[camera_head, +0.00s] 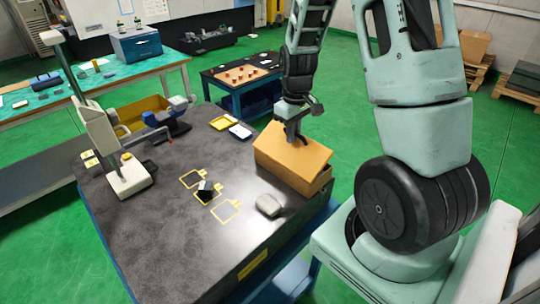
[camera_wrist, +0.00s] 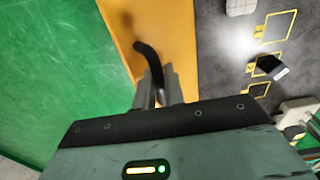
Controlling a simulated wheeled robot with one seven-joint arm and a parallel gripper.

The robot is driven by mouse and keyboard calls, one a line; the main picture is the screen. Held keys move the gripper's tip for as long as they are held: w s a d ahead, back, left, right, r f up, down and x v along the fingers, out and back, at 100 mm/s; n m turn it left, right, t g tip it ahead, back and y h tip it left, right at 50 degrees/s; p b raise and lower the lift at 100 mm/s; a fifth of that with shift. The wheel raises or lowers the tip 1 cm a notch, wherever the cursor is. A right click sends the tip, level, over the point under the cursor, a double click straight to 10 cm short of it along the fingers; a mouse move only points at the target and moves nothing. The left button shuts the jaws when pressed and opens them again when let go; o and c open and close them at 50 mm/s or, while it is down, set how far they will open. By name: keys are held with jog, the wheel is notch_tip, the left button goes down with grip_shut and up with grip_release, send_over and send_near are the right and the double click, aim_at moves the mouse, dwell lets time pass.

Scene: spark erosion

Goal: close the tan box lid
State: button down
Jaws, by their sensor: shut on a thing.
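The tan box (camera_head: 318,187) stands at the right edge of the dark table. Its orange-tan lid (camera_head: 290,153) lies over it at a slant, and the box wall shows below the lid at the right. In the wrist view the lid (camera_wrist: 180,40) is a tan strip under the fingers. A black curved handle (camera_wrist: 147,55) rises from the lid. My gripper (camera_head: 294,135) is above the lid, shut on the handle; its fingers show in the wrist view (camera_wrist: 160,88). The box inside and hinge are hidden.
A grey rounded block (camera_head: 269,205) lies on the table just left of the box. Yellow outlines and a small dark-and-white piece (camera_head: 205,190) are further left. A white instrument stand (camera_head: 128,178) is at the table's left. Green floor (camera_wrist: 60,70) lies beyond the box.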

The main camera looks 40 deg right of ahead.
jog(key=shift+d+f, duration=0.2)
jog(key=shift+d, duration=0.2)
jog(key=shift+d+f, duration=0.1)
jog(key=shift+d+f+b, duration=0.55)
jog(key=shift+d+f, duration=0.05)
jog(key=shift+d, duration=0.05)
jog(key=shift+f, duration=0.1)
